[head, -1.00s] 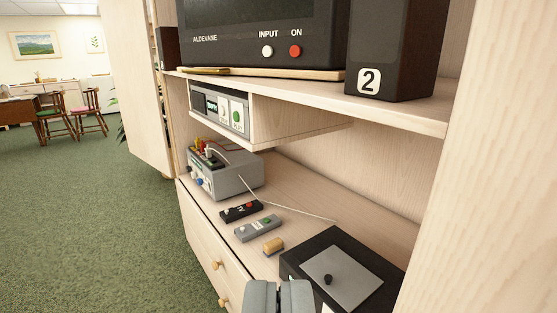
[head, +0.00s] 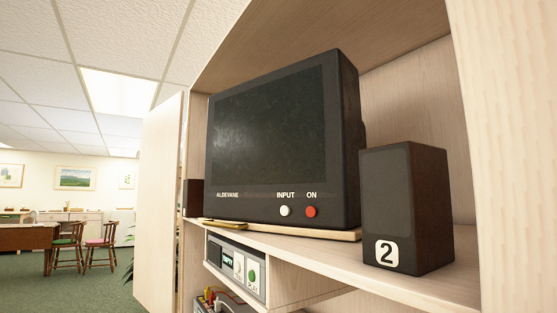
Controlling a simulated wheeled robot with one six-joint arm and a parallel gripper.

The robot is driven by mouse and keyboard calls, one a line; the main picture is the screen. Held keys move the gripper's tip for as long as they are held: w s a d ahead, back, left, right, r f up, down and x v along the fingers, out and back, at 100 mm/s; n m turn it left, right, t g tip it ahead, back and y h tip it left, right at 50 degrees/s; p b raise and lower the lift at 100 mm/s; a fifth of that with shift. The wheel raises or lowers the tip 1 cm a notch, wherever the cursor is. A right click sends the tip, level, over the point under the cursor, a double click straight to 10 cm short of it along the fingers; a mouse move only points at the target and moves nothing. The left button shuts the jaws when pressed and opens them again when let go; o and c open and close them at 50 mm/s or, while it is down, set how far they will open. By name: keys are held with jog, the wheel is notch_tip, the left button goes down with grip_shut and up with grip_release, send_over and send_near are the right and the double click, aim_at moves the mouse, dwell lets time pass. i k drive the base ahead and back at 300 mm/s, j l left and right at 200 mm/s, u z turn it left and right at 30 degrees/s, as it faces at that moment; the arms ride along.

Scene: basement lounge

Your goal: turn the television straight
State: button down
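The television (head: 268,140) is a dark box-shaped set marked ALDEVANE, with a dark screen, a white INPUT button (head: 285,211) and a red ON button (head: 311,211). It stands on a thin pale wooden board (head: 335,235) on the cabinet's upper shelf. I see its front and right side at a slant; from this angle I cannot tell how far it is turned relative to the shelf. A yellowish flat object (head: 222,222) lies at the board's left front. My gripper is out of the picture.
A dark speaker labelled 2 (head: 408,205) stands right of the television, and another dark speaker (head: 193,198) stands left. A player (head: 236,267) sits below the shelf (head: 420,279). An open cabinet door (head: 158,200) is at left. The right cabinet wall (head: 505,120) is close.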

aim_at(292, 136)
jog(key=i+j, duration=0.2)
jog(key=j, duration=0.2)
jog(key=i+j, duration=0.2)
jog(key=j, duration=0.2)
jog(key=i+j, duration=0.25)
jog(key=j, duration=0.15)
